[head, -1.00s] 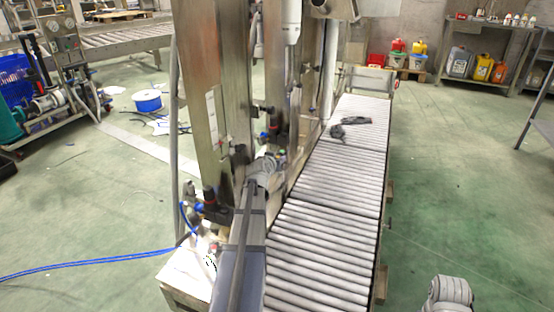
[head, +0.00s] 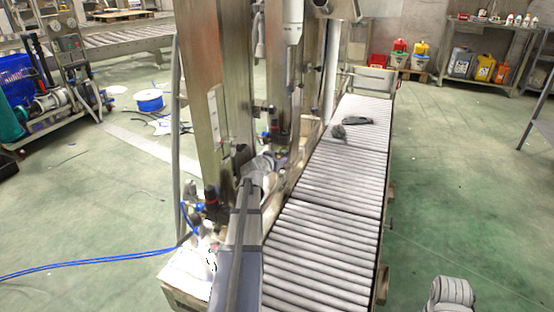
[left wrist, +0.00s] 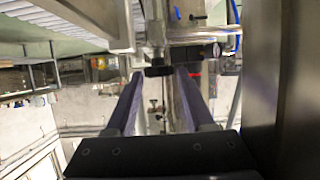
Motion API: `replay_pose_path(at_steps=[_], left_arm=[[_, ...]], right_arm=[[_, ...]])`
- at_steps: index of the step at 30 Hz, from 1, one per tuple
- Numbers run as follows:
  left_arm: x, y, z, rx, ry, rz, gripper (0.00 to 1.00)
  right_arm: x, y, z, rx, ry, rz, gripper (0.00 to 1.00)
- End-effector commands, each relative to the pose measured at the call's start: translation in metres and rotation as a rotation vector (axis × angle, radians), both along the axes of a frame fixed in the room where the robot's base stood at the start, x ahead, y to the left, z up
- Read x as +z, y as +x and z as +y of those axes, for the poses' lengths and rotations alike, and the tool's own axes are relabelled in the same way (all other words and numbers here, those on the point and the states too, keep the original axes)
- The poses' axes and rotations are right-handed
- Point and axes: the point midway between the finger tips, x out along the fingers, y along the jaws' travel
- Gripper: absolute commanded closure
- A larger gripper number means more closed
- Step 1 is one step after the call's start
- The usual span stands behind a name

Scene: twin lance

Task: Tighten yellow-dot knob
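My left gripper (left wrist: 160,73) reaches into the steel machine frame. In the left wrist view its two fingers stand apart, one on each side of a dark knob-like part (left wrist: 160,71) under a silver fitting. I see no clear contact between the fingers and that part. In the head view my left forearm hides much of this spot, and the gripper (head: 262,165) is blurred against the frame. I cannot make out a yellow dot on any knob. My right gripper is not in view; only a grey part of my right arm shows at the lower right.
A roller conveyor (head: 318,250) runs along the right of the steel frame (head: 205,90), with a dark object (head: 352,121) on it. A black fitting (head: 211,196) with blue hoses is left of my forearm. Green floor (head: 450,190) is clear on the right.

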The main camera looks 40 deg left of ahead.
Motion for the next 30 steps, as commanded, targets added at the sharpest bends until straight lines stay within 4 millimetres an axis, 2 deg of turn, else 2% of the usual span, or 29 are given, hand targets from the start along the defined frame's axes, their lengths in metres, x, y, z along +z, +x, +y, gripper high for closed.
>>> replay_pose_path(at_steps=[1, 5, 16, 30], left_arm=[[0.0001, 0.0002, -0.0001, 0.000, -0.001, -0.001, 0.39], [0.0004, 0.0006, 0.0000, 0.000, 0.000, -0.002, 0.25], [0.0007, 0.0013, -0.0010, 0.016, -0.001, -0.004, 0.25], [0.0008, 0.0037, -0.0051, 0.185, 0.003, -0.003, 0.25]], right_arm=[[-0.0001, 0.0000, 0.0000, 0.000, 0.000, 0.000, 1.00], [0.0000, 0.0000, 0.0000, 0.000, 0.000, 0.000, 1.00], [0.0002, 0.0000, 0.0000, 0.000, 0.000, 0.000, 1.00], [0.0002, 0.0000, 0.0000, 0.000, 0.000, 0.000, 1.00]])
